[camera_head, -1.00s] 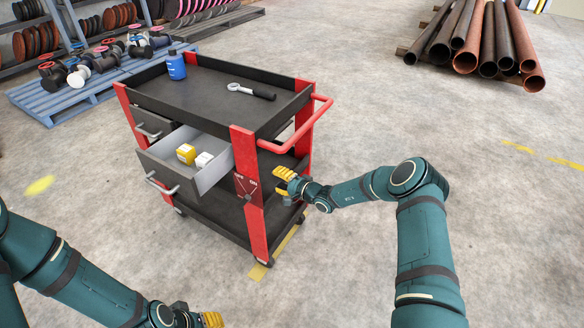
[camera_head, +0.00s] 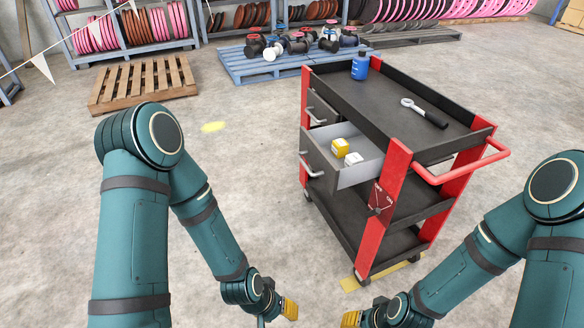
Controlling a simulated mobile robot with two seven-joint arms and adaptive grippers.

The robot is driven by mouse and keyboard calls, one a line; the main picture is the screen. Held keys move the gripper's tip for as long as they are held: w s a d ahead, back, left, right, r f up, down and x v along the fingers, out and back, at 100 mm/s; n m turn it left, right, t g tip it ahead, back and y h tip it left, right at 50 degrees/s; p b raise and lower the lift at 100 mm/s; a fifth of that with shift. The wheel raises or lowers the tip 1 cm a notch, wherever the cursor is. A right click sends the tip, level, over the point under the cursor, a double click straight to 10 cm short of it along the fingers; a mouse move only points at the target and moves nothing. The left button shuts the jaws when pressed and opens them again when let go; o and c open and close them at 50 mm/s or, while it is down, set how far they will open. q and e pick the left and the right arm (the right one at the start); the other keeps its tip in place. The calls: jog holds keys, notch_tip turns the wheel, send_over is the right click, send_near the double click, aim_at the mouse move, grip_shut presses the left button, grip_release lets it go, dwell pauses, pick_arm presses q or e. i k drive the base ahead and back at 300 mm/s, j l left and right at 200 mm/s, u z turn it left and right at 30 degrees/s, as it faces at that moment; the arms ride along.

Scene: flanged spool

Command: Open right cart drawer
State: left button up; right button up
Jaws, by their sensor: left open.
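The tool cart (camera_head: 415,120) is dark grey with red corner posts and stands right of centre. Its nearer drawer (camera_head: 325,168) is pulled out to the left, with a bar handle on its front and a yellow box (camera_head: 340,147) and a white box (camera_head: 353,159) inside. The farther drawer (camera_head: 321,108) beside it looks shut. My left gripper (camera_head: 287,309), with yellow fingers, is open and empty, low and apart from the cart. My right gripper (camera_head: 353,318) is at the bottom edge, in front of the cart and partly cut off; its jaws cannot be read.
A wooden pallet (camera_head: 143,83) and a blue pallet (camera_head: 262,68) are behind. The floor left of the cart is clear.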

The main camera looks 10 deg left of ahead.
aim_at(315, 145)
jog(key=i+u, duration=0.1)
jog(key=u, duration=1.35)
jog(key=i+l, duration=0.15)
jog(key=l, duration=0.15)
jog(key=i+l, duration=0.2)
jog(key=i+l+u, duration=0.1)
jog(key=l, duration=0.3)
jog(key=i+l, duration=0.25)
jog(key=l+u, duration=0.05)
